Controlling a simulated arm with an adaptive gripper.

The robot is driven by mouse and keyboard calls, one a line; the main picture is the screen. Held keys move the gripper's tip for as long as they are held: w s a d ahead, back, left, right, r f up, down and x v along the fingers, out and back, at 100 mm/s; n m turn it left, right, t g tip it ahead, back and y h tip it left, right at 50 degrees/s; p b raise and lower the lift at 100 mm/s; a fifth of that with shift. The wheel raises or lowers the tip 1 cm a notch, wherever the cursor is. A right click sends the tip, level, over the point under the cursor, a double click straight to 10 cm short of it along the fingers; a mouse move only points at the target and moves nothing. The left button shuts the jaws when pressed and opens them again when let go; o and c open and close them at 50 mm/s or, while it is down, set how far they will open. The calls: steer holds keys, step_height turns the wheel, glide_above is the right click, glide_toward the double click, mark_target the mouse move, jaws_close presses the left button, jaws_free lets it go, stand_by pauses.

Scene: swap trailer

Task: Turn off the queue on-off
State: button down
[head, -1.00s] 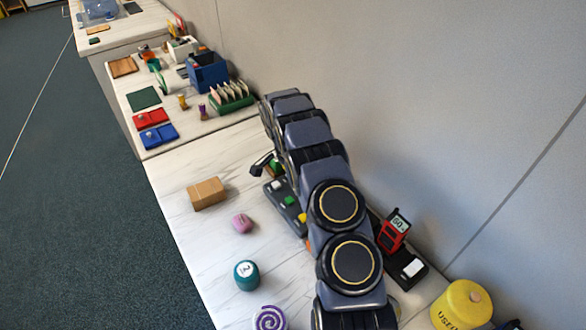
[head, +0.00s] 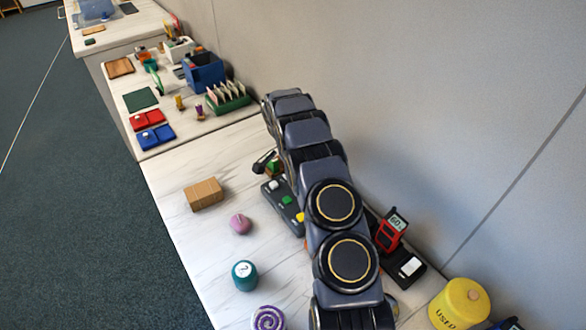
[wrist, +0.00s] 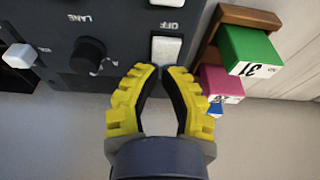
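A dark control panel (wrist: 110,22) fills the top left of the wrist view. A white rocker switch (wrist: 166,50) marked OFF is on it, just beyond my fingertips; no queue label is readable. My gripper (wrist: 161,70) has yellow fingers bowed outward with their tips nearly together, and nothing shows between them. The tips overlap the switch's lower edge in the picture; I cannot tell whether they touch it. A black knob (wrist: 88,55) marked LANE and another white switch (wrist: 20,55) are to the left. In the head view the panel (head: 271,192) is partly behind my arm, and my gripper is hidden.
A wooden holder with a green block (wrist: 250,50) and a pink block (wrist: 221,82) stands close right of the panel in the wrist view. In the head view, a cardboard box (head: 203,195) and a red meter (head: 390,232) flank my arm.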

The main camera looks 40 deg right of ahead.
step_height(320, 180, up, 5)
steer(key=shift+w+d+f, duration=0.1)
steer(key=shift+d, duration=0.05)
steer(key=a+v, duration=0.2)
steer(key=v, duration=0.7)
steer(key=shift+f, duration=0.2)
